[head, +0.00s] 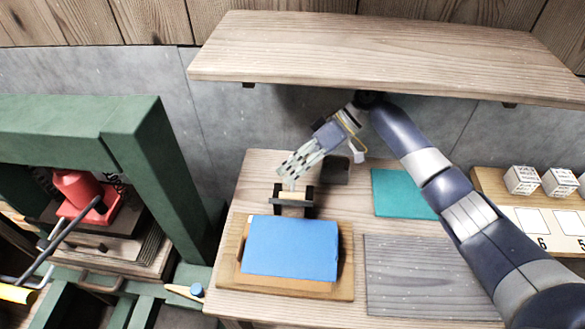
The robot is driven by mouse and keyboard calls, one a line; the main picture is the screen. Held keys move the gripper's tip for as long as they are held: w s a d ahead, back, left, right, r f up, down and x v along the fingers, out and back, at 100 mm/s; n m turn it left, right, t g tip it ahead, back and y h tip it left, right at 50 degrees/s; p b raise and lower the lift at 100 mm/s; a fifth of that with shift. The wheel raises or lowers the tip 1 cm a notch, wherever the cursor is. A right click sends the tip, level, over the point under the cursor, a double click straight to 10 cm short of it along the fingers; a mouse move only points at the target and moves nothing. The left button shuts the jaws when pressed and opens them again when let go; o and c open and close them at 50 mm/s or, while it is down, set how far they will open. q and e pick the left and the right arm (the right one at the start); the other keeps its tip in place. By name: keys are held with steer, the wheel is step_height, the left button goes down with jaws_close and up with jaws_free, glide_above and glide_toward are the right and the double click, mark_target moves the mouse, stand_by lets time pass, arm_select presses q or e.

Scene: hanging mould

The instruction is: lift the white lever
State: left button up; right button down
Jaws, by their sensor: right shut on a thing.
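My right gripper (290,180) reaches down from the upper right, its fingers together just above a small black bracket (307,200) on the wooden table. It is shut on what seems to be the white lever, a pale piece (290,187) at its fingertips, mostly hidden by the fingers. A cream block (292,197) sits between the sides of the black bracket. My left gripper is not in view.
A blue slab (290,248) lies on a wooden board (345,275) in front of the bracket. A wooden shelf (390,55) hangs above. A dark block (336,170), teal mat (400,193) and grey board (420,275) lie to the right. A green press frame (165,170) stands left.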

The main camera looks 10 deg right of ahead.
steer(key=shift+w+d+r, duration=0.25)
steer(key=shift+w+d, duration=0.05)
steer(key=shift+w, duration=0.2)
steer(key=c, duration=1.6)
jaws_free()
steer(key=shift+c, duration=0.2)
steer(key=shift+o, duration=1.4)
steer(key=shift+f, duration=0.15)
steer(key=shift+w+d+f, duration=0.1)
steer(key=shift+w+f, duration=0.1)
steer(key=shift+s+r, duration=0.15)
steer(key=shift+d+r, duration=0.2)
steer(key=shift+r, duration=0.05)
steer(key=v, duration=0.7)
steer(key=shift+f, duration=0.2)
